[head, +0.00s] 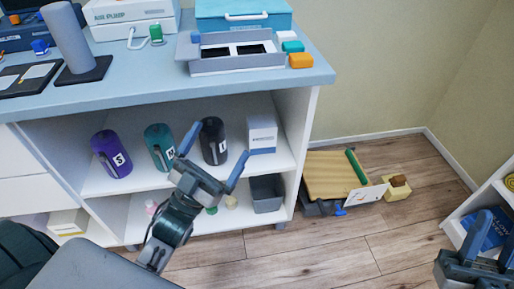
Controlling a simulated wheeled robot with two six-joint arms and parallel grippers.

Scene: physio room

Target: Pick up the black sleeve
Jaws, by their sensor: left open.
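The black sleeve (213,141) is a dark cylinder with a white letter label, standing on the upper shelf of the open cabinet. A teal sleeve (159,147) and a purple sleeve (111,154) stand to its left. My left gripper (215,152) is open and empty. Its fingers point up toward the shelf, and in the picture they spread to either side of the black sleeve's lower part. It seems to be in front of the sleeve, not gripping it. My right gripper (490,243) is at the lower right edge, partly cut off, so its opening is unclear.
A white box (262,134) stands just right of the black sleeve. The blue cabinet top (150,90) overhangs the shelf. A grey bin (267,193) and small bottles are on the lower shelf. A wooden board (333,175) is on the floor at right. The front floor is clear.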

